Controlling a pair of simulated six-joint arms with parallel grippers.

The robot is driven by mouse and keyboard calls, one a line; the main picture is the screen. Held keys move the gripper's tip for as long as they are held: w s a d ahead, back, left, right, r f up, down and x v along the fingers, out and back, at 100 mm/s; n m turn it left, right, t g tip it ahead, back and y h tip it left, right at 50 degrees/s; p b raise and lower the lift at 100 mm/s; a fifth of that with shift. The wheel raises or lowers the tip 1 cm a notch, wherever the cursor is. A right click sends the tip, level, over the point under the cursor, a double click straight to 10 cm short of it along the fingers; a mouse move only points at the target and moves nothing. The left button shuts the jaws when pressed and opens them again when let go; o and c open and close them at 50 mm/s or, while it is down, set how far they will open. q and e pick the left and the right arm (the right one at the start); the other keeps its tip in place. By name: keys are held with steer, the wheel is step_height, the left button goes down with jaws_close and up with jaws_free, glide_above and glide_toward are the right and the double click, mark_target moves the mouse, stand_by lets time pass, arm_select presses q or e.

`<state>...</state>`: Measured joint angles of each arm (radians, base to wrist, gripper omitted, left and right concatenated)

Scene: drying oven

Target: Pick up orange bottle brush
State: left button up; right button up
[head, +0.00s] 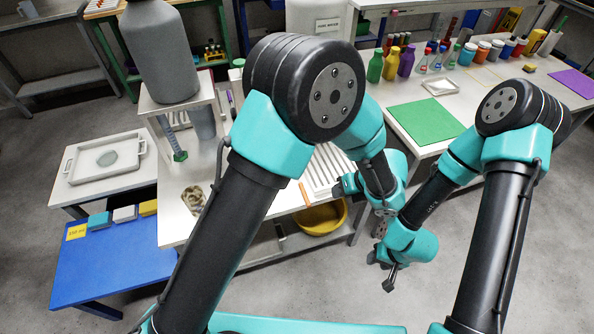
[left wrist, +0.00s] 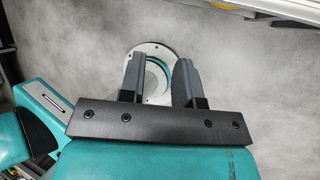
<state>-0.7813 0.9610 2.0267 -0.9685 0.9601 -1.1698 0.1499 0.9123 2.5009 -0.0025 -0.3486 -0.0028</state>
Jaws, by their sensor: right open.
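A thin orange strip (head: 304,193), perhaps part of the orange bottle brush, shows at the front of the white table, left of the slatted white rack (head: 326,170). The left arm hides much around it, so I cannot tell its full shape. My left gripper (head: 345,185) is near the rack's right front edge, to the right of the orange strip and apart from it. In the left wrist view its two fingers (left wrist: 158,78) are spread with nothing between them. My right gripper (head: 390,277) is open, low over the floor in front of the tables, and holds nothing visible.
A yellow basin (head: 318,218) sits below the white table. A large grey bottle (head: 158,52) stands on a stand at the left, with a green-tipped brush (head: 179,154) below. A green mat (head: 424,121) and several coloured bottles occupy the right table. Grey floor lies clear in front.

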arm_select(q)
glide_toward(310, 206)
steer(key=f, duration=0.2)
steer(key=shift+w+a+f, duration=0.2)
steer(key=shift+a+f, duration=0.15)
steer(key=shift+a, duration=0.4)
steer(key=shift+x, duration=2.6)
steer(key=shift+w, duration=0.1)
steer(key=shift+r, duration=0.1)
jaws_close()
